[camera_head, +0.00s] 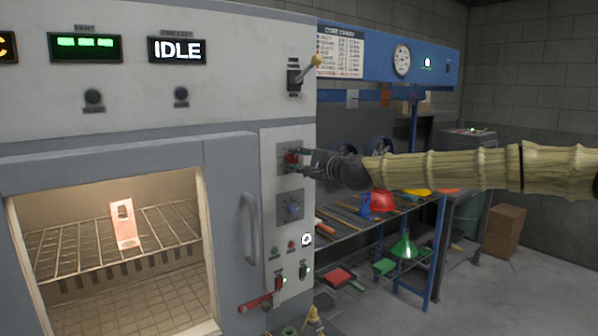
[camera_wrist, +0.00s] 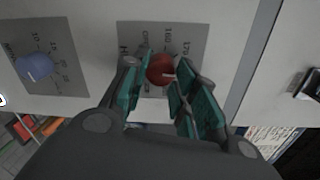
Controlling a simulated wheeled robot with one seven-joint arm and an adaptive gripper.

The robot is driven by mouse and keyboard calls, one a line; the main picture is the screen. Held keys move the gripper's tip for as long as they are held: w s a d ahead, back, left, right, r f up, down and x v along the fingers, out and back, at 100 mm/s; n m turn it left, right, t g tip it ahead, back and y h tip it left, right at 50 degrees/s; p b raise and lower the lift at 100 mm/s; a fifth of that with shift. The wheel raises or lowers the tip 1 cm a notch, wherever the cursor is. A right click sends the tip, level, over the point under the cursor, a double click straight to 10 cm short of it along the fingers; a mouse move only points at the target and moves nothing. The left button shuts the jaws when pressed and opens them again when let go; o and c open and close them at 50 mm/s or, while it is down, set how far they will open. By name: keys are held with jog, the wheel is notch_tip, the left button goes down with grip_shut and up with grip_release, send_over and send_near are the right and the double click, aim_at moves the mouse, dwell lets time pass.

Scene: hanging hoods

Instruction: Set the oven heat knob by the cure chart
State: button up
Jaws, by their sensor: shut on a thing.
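The red knob (camera_head: 291,158) sits on a grey dial plate (camera_head: 283,164) on the oven's control strip. In the wrist view the red knob (camera_wrist: 160,70) has a short white pointer mark, and numbers on its plate seem to read 160 and 170; other markings are hidden by the fingers. My gripper (camera_head: 299,160) reaches in from the right with its teal-padded fingers (camera_wrist: 162,86) on either side of the knob, shut on it. The cure chart (camera_head: 341,54) hangs on the blue frame to the right; its rows are too small to read.
A blue knob (camera_head: 292,208) is below, with a door handle (camera_head: 250,228) to its left. A lever (camera_head: 300,74) is above. The display (camera_head: 177,50) reads IDLE. A pale part (camera_head: 123,226) stands on the oven rack. A cluttered bench (camera_head: 375,215) is behind my arm.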

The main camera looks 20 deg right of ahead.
jog(key=m+b, duration=0.6)
jog(key=m, duration=0.1)
jog(key=shift+f, duration=0.4)
jog(key=m+b, duration=0.3)
jog(key=shift+m, duration=0.3)
jog(key=shift+r+m+t+y+b, duration=0.1)
jog(key=shift+m+t+y+b, duration=0.2)
jog(key=shift+m+b, duration=1.7)
jog(key=o, duration=1)
jog(key=shift+s, duration=0.1)
jog(key=v, duration=1.1)
jog(key=shift+s, duration=0.4)
